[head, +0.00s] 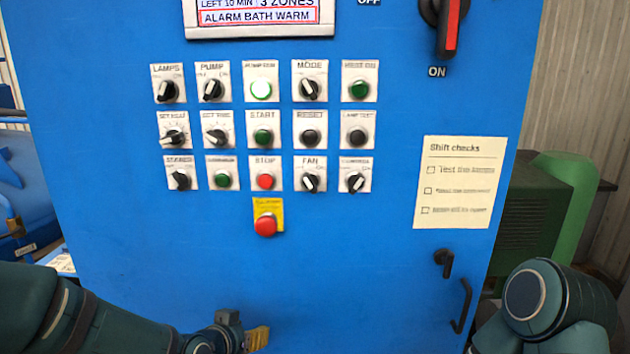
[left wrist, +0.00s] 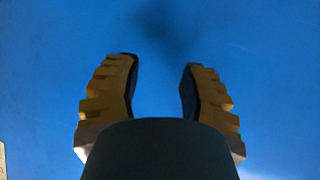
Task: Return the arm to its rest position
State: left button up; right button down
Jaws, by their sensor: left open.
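My left gripper (head: 257,338) is low in the head view, in front of the lower part of the blue control cabinet (head: 150,265). Its arm comes in from the bottom left. In the left wrist view my left gripper (left wrist: 160,90) shows two ridged yellow fingers held apart, with nothing between them. The blue cabinet face (left wrist: 260,50) fills the view beyond the fingertips, with a dark blurred shadow on it. Part of my right arm shows at the bottom right of the head view; its gripper is out of view.
The cabinet has rows of knobs and buttons, a red emergency button (head: 265,226), a display (head: 258,15), a red-and-black main switch (head: 447,25), a checklist (head: 460,182) and a black handle (head: 461,306). A green machine (head: 545,205) stands behind at right.

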pick_arm(q)
jog(key=s+d+f+n+g, duration=0.2)
jog(key=s+f+g, duration=0.2)
jog(key=s+f, duration=0.5)
jog(key=s+d+f+n+g, duration=0.2)
jog(key=s+f+g, duration=0.3)
jog(key=s+f, duration=0.5)
notch_tip(320, 180, down, 6)
jog(key=shift+s+f+n, duration=0.1)
jog(key=shift+s+n, duration=0.2)
jog(key=shift+w, duration=0.1)
